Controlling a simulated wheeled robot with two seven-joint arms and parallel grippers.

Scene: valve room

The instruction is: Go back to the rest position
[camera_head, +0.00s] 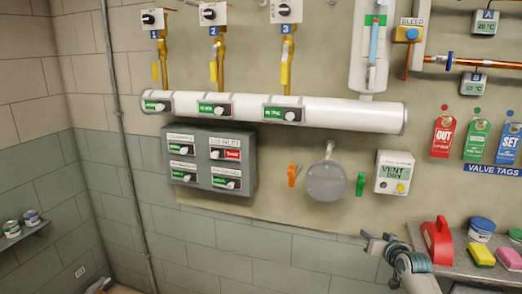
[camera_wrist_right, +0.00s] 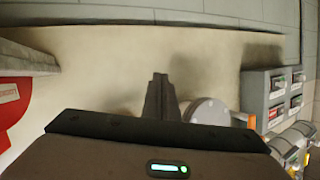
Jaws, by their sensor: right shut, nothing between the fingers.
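My right gripper (camera_head: 376,239) is at the lower right in the head view, in front of the wall and left of the shelf with the red object. Its arm comes up from the bottom edge. In the right wrist view the fingers of my right gripper (camera_wrist_right: 160,92) are together and point at the bare beige wall, with nothing held. My left gripper is in neither view.
A shelf (camera_head: 455,262) holds a red object (camera_head: 438,241), tubs and sponges close to my right gripper. A round grey disc (camera_head: 326,181), a vent box (camera_head: 394,172) and a dark switch panel (camera_head: 209,160) are on the wall. The lower middle wall is clear.

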